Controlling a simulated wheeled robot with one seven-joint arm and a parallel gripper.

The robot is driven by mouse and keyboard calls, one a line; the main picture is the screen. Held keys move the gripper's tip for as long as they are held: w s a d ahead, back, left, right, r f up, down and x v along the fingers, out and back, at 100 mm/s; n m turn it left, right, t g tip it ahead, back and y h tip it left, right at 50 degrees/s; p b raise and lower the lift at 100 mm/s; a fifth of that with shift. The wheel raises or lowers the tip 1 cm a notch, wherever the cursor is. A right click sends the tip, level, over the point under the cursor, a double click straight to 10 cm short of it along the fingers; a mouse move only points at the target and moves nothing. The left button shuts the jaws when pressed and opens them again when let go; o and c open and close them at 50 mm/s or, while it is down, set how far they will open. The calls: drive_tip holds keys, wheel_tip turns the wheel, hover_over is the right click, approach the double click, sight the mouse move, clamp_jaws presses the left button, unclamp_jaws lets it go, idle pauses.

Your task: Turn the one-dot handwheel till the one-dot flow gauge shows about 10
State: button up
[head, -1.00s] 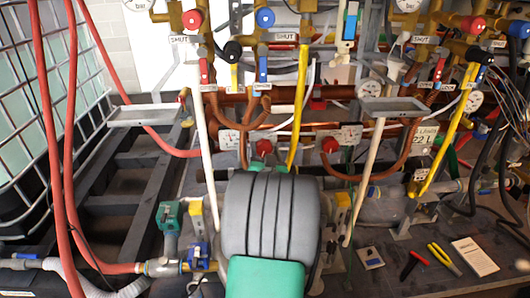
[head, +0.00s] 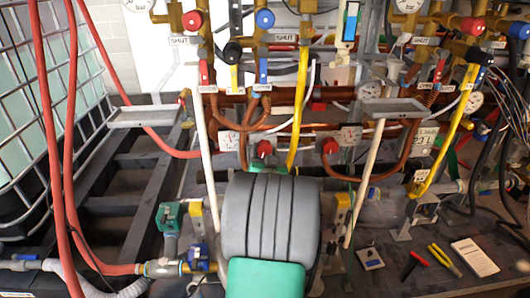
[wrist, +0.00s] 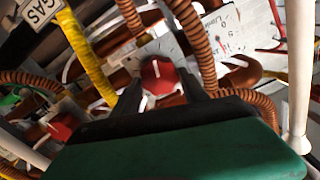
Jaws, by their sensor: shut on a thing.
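Two red handwheels stand side by side on the copper pipework, a left one (head: 264,148) and a right one (head: 330,145). In the wrist view my gripper (wrist: 158,80) is shut on one red handwheel (wrist: 158,72) with a white line on its face, a finger on each side. It appears to be the left one of the head view. The other red handwheel (wrist: 65,125) is at lower left there. A white gauge (wrist: 222,35) with a red needle is beside the held wheel, partly behind a copper coil. I cannot read its value or make out dots. Another gauge (head: 351,135) is right of the wheels.
Yellow gas pipes (head: 300,100) and white poles (head: 205,150) stand close to the wheels. Grey trays (head: 145,115) flank the pipework.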

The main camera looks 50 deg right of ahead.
drive_tip(key=m, duration=0.5)
drive_tip(key=shift+s+m+p, duration=0.1)
drive_tip(key=shift+m+p, duration=0.25)
drive_tip(key=shift+m, duration=0.05)
drive_tip(key=m, duration=0.2)
drive_tip(key=m+p, duration=0.1)
drive_tip(key=m, duration=0.2)
drive_tip(key=shift+d+f+m+p, duration=0.1)
drive_tip(key=shift+f+m+p, duration=0.2)
drive_tip(key=shift+p, duration=0.1)
drive_tip(key=o, duration=1.1)
drive_tip(key=shift+r, duration=0.1)
drive_tip(key=shift+s, duration=0.1)
drive_tip(key=v, duration=0.7)
drive_tip(key=shift+s+a, duration=0.2)
drive_tip(key=shift+a, duration=0.1)
